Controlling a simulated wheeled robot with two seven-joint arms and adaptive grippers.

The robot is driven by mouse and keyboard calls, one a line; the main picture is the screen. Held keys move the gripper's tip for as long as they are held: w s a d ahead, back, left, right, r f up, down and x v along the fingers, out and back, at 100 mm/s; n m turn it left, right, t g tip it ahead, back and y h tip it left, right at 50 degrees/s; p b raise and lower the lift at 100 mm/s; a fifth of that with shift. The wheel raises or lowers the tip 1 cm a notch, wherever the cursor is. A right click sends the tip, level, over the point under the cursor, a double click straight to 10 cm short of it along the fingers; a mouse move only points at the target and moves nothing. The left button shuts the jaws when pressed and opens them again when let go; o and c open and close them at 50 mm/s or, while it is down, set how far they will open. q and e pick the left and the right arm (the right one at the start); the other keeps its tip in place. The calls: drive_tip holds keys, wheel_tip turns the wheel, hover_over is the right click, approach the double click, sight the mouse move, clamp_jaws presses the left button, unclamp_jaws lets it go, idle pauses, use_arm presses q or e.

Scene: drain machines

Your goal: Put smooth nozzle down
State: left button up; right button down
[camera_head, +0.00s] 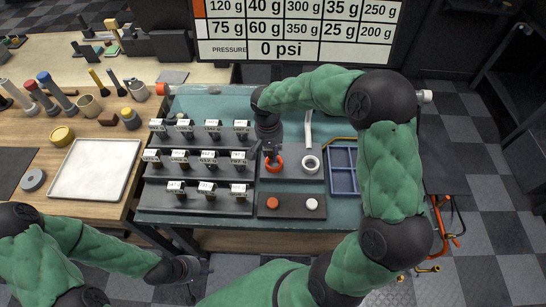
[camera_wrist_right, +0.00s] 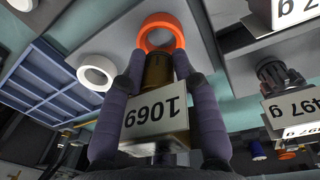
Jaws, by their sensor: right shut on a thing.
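My right gripper (camera_head: 272,152) is over the left part of the grey plate at the middle of the bench. In the right wrist view its two purple fingers (camera_wrist_right: 158,82) are shut on a brass-coloured nozzle (camera_wrist_right: 157,70) bearing a white tag that reads 1069. The nozzle's far end is at an orange ring (camera_wrist_right: 162,30); I cannot tell whether it sits inside. The orange ring (camera_head: 274,164) is partly hidden by the gripper in the head view. A white ring (camera_head: 310,164) lies to its right, empty. My left gripper (camera_head: 190,268) is low at the front, its fingers unclear.
Several tagged nozzles (camera_head: 209,158) stand in rows on stepped racks to the left. A blue divided tray (camera_head: 343,170) is to the right. The display (camera_head: 280,50) reads 0 psi.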

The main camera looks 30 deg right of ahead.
drive_tip(key=shift+w+d+f+b, duration=0.1)
drive_tip(key=shift+d+f+b, duration=0.15)
drive_tip(key=shift+f, duration=0.75)
drive_tip(key=shift+w+d+f+b, duration=0.1)
drive_tip(key=shift+f+b, duration=0.1)
drive_tip(key=shift+f, duration=0.8)
drive_tip(key=shift+f+b, duration=0.3)
drive_tip(key=shift+s+a+f, duration=0.1)
drive_tip(key=shift+s+f, duration=0.2)
drive_tip(key=shift+f, duration=0.05)
drive_tip(key=c, duration=1.1)
unclamp_jaws()
drive_tip(key=shift+o, duration=0.9)
drive_tip(key=shift+f, duration=0.2)
drive_tip(key=shift+r, duration=0.1)
